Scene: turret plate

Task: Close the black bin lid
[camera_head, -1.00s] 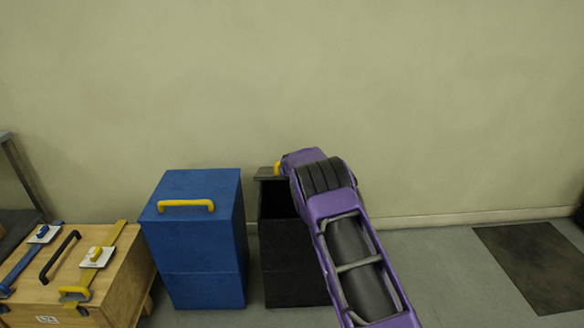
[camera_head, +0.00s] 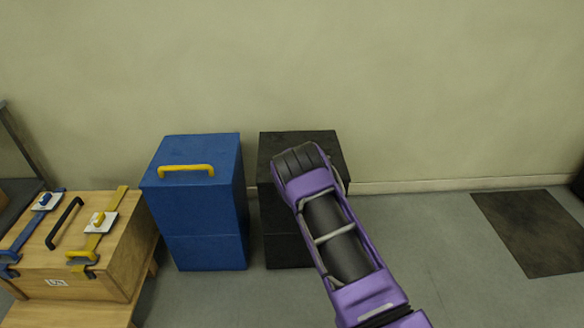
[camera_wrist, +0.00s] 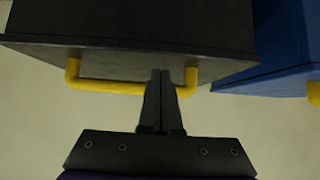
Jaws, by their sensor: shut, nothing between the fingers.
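The black bin (camera_head: 285,248) stands on the floor by the wall. Its black lid (camera_head: 268,145) lies flat across the top, and no opening shows in the head view. My arm covers much of the lid there and hides my fingers. In the wrist view, the lid's yellow handle (camera_wrist: 105,88) runs along the edge of the black bin. My gripper (camera_wrist: 161,73) is shut and empty, with its fingers overlapping the handle near its right end. I cannot tell whether they touch it.
A blue bin (camera_head: 205,220) with a yellow handle stands close to the left of the black bin. A wooden case (camera_head: 120,260) with straps and a black handle sits further left. The floor to the right is clear, with a dark flat panel (camera_head: 535,235).

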